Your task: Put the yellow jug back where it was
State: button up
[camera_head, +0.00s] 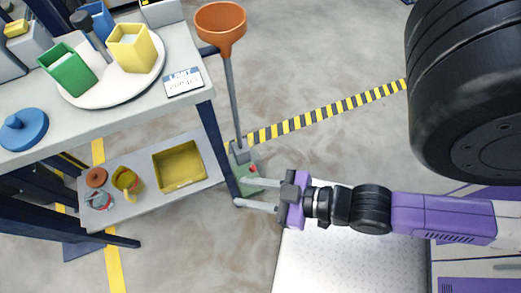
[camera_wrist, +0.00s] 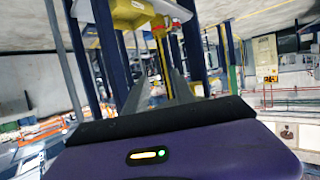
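A yellow jug (camera_head: 127,182) stands on the lower shelf of the rack, left of a yellow bin. My gripper (camera_head: 232,191) is to the right of the shelf, beside the rack's front leg and apart from the jug. Its two fingers point left with a gap between them, and I see nothing held. In the wrist view my gripper (camera_wrist: 157,82) shows as two grey fingers pointing ahead between dark blue posts. A square yellow container (camera_head: 132,46) stands on the white round plate (camera_head: 98,98) on the upper top.
A square green container (camera_head: 68,68) shares the plate. A blue lidded pot (camera_head: 22,128) and a label card (camera_head: 183,82) lie on the upper top. A yellow bin (camera_head: 179,166) sits on the lower shelf. An orange funnel-like bowl (camera_head: 220,28) on a pole stands right of the rack.

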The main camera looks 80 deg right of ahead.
notch_tip(320, 180, up, 7)
jog(key=s+t, duration=0.1)
jog(key=s, duration=0.1)
jog(key=shift+s+d+f, duration=0.15)
jog(key=shift+s+f, duration=0.05)
jog(key=shift+s, duration=0.2)
jog(key=shift+r, duration=0.1)
notch_tip(320, 180, up, 16)
jog(key=p, duration=1.6)
